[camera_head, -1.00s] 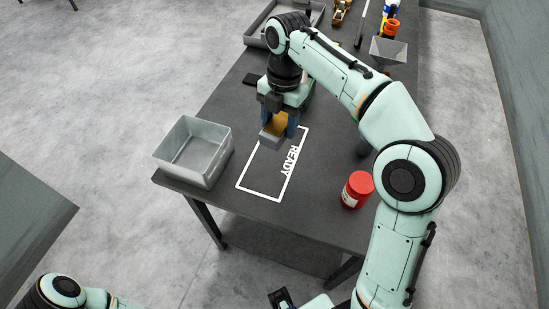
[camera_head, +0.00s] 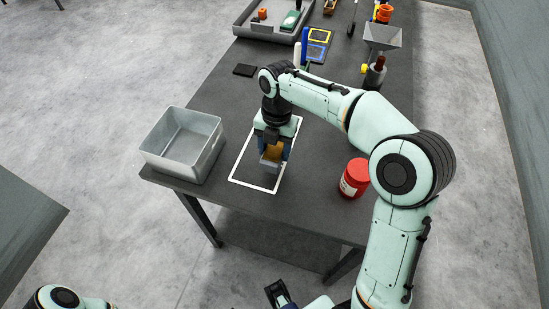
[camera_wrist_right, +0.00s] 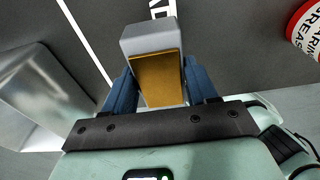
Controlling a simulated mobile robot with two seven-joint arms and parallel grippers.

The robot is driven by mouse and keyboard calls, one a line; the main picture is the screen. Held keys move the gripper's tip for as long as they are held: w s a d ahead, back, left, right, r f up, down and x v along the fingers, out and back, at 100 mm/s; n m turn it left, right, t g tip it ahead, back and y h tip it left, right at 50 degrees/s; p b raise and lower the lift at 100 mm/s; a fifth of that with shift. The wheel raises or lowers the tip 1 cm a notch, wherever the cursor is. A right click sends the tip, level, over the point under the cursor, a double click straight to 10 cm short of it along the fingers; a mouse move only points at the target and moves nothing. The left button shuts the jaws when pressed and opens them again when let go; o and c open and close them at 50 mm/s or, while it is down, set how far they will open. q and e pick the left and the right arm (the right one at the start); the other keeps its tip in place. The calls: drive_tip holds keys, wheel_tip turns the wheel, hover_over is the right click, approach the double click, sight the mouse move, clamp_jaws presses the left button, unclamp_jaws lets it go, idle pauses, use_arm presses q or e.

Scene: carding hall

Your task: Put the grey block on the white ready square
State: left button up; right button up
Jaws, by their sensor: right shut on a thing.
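The grey block (camera_head: 270,164), with an ochre face, is in my right gripper (camera_head: 272,152). It also shows in the right wrist view (camera_wrist_right: 148,38) between the blue fingers of the right gripper (camera_wrist_right: 160,85), which are shut on it. The white ready square (camera_head: 250,187) is a white outline on the dark table. In the head view the block appears over its near right part; I cannot tell whether it touches the table. The arm hides part of the outline and lettering. What seems to be my left gripper (camera_head: 279,294) is cut off at the bottom edge.
A grey metal bin (camera_head: 170,170) stands just left of the square. A red-lidded jar (camera_head: 354,178) stands to the right. Behind are a dark flat pad (camera_head: 245,70), a funnel (camera_head: 383,37) and a grey tray (camera_head: 262,33) with small items.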

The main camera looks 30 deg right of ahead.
sight(275, 158)
drive_tip(key=shift+f+b, duration=0.3)
drive_tip(key=shift+f, duration=1.85)
drive_tip(key=o, duration=1.4)
drive_tip(key=shift+f, duration=0.15)
drive_tip(key=r+p, duration=0.1)
drive_tip(key=r, duration=0.7)
drive_tip(key=w+d+r+p, duration=0.1)
drive_tip(key=r, duration=0.3)
drive_tip(key=shift+r+p, duration=0.15)
drive_tip(key=shift+p, duration=0.15)
